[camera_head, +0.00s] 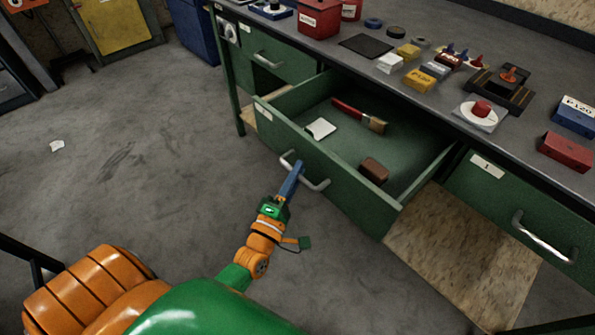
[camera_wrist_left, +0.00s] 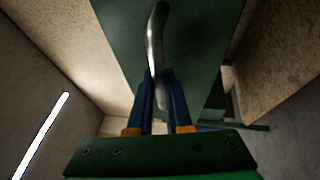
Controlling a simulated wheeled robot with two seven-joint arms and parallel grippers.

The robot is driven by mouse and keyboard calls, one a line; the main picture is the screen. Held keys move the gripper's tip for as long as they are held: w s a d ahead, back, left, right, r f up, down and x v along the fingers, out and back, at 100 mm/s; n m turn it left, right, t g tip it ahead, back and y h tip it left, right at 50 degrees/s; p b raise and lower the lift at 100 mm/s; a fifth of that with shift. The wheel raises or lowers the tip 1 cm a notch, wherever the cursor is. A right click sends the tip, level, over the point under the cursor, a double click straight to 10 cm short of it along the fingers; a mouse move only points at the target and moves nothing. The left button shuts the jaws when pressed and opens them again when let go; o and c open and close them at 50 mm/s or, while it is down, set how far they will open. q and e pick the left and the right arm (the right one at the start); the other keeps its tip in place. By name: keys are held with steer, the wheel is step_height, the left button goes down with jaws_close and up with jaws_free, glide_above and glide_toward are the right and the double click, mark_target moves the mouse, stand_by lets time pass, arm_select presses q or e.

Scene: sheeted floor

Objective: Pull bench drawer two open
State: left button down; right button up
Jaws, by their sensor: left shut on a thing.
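The green bench drawer (camera_head: 345,187) in the middle of the bench stands pulled well out. A red-handled brush (camera_head: 358,115), a white card or pad (camera_head: 320,128) and a brown block (camera_head: 373,171) lie in it. My left gripper (camera_head: 293,178) is shut on the drawer's metal handle (camera_head: 315,184). In the left wrist view the blue fingers of the left gripper (camera_wrist_left: 161,85) close around the handle (camera_wrist_left: 154,45), in front of the green drawer front (camera_wrist_left: 195,50). The drawer's label is too small to read surely. My right gripper is not in view.
A shut drawer labelled 1 (camera_head: 500,190) is at the right, and another shut green drawer (camera_head: 278,60) is at the left. The benchtop (camera_head: 330,45) holds sanding blocks, boxes and tapes.

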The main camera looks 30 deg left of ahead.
arm_select(q)
steer(key=shift+f, duration=0.1)
steer(key=c, duration=0.8)
jaws_free()
steer(key=shift+d, duration=0.1)
steer(key=shift+c, duration=0.2)
steer(key=s+f, duration=0.1)
steer(key=s, duration=0.6)
steer(key=shift+d+b, duration=0.2)
steer(key=shift+b, duration=0.1)
steer(key=shift+f, duration=0.1)
